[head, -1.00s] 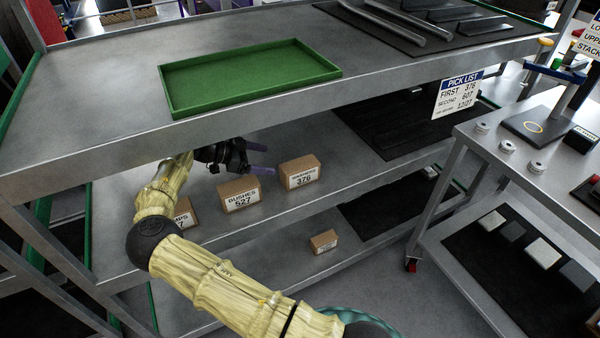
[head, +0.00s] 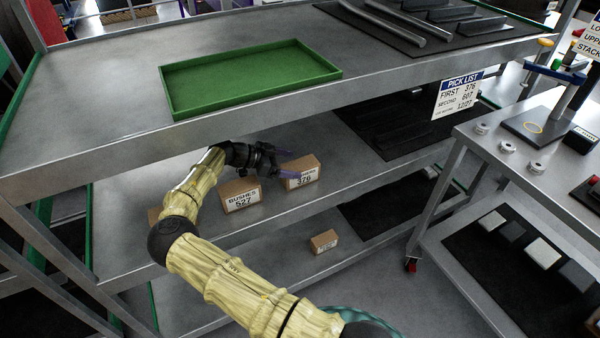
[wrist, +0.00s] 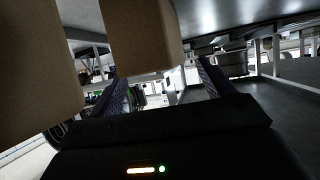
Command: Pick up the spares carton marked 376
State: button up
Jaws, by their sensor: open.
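The carton marked 376 (head: 303,180) is a small brown box with a white label, standing on the middle shelf of the grey rack. In the wrist view a brown carton (wrist: 145,38) stands between the two fingers (wrist: 165,90), and another brown carton face (wrist: 35,60) fills the left. I cannot tell from these views whether a finger touches the carton.
The carton marked BUSHES 527 (head: 240,197) stands just left, close under my wrist. Another carton (head: 154,216) is mostly hidden by my arm. The upper shelf, with a green tray (head: 250,98), overhangs. A pick list sign (head: 458,96) hangs at right. A small carton (head: 323,242) sits on the lower shelf.

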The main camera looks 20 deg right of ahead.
jog(key=shift+x, duration=0.9)
jog(key=c, duration=1.4)
